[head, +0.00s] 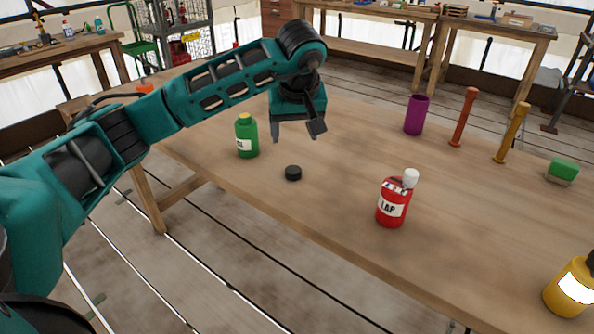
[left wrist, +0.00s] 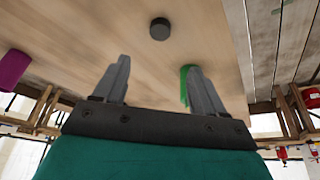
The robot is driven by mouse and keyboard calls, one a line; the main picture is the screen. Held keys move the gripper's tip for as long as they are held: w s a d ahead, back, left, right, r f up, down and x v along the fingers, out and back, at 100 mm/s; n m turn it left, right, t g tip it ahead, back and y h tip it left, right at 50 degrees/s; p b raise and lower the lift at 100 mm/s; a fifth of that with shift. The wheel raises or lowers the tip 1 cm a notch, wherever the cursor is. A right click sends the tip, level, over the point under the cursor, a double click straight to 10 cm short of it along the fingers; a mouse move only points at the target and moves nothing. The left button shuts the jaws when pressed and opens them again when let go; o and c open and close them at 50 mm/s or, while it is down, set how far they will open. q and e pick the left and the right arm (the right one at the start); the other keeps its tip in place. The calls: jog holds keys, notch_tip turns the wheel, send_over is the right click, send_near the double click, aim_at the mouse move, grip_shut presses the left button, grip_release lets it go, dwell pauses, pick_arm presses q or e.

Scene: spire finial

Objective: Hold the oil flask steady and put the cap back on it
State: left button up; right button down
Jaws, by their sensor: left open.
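The green flask (head: 246,138) stands upright on the table, with a yellow top and a white label whose visible letters look like "IL". A black round cap (head: 293,173) lies on the table to its right and nearer; it also shows in the left wrist view (left wrist: 159,29). My left gripper (head: 296,130) is open and empty above the table, right of the green flask and beyond the cap. In the left wrist view its fingers (left wrist: 157,66) are spread, and one partly hides the green flask (left wrist: 184,76). My right gripper is out of view.
A red flask (head: 391,208) marked "LAP" with a white top stands to the right. A yellow flask (head: 566,296) is at the lower right. A purple cup (head: 416,115), orange peg (head: 464,118), yellow peg (head: 511,133) and green block (head: 563,170) stand farther back. The table's middle is clear.

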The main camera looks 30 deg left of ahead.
pick_arm(q)
jog(key=b, duration=0.1)
send_over(293, 170)
jog(key=s+d, duration=0.1)
jog(key=s, duration=0.1)
notch_tip(293, 170, down, 6)
jog(key=shift+w+d+f, duration=0.1)
jog(key=shift+w+f, duration=0.2)
jog(key=shift+f, duration=0.2)
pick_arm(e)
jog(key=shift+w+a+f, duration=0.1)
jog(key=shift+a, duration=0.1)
pick_arm(q)
jog(key=x, duration=0.3)
jog(key=b+x, duration=0.1)
jog(key=shift+d+f, duration=0.2)
jog(key=shift+f, duration=0.25)
jog(key=shift+a+f, duration=0.15)
jog(key=shift+f, duration=0.15)
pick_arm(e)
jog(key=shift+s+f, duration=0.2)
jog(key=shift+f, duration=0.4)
pick_arm(q)
jog(key=c, duration=1.1)
